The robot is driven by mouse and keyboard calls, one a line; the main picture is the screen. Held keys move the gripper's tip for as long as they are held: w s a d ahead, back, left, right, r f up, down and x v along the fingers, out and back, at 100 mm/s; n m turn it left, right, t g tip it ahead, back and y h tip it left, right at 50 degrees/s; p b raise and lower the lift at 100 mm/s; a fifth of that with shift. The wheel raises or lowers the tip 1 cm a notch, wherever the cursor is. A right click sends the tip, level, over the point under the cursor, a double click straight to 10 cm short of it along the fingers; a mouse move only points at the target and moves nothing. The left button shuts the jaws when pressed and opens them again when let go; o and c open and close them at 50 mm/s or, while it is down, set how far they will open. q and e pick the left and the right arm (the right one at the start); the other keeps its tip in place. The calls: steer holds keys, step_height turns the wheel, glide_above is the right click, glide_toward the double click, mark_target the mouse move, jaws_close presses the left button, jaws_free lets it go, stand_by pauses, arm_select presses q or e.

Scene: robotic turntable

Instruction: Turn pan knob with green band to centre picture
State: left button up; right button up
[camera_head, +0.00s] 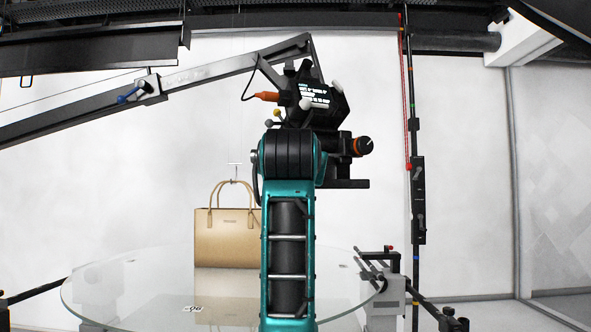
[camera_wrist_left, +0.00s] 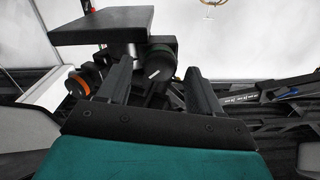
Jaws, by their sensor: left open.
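In the left wrist view my left gripper (camera_wrist_left: 158,72) is open, with its two black fingers apart. A dark knob with a thin green band and a white mark (camera_wrist_left: 155,62) shows between the fingers, toward their tips. I cannot tell whether either finger touches it. In the head view my teal left arm (camera_head: 290,220) rises in front of the camera rig (camera_head: 318,98), hiding the gripper's fingers and the green-banded knob. The rig's small screen shows lit text, too small to read. My right gripper is in neither view.
An orange-banded knob (camera_head: 362,146) sits on the rig's right; it also shows left of the fingers in the wrist view (camera_wrist_left: 85,82). A jib arm (camera_head: 210,72) carries the rig. A tan handbag (camera_head: 228,238) stands on a glass turntable (camera_head: 130,290), partly behind my arm.

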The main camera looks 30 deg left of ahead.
arm_select(q)
steer(key=shift+x, duration=1.15)
steer(key=c, duration=1)
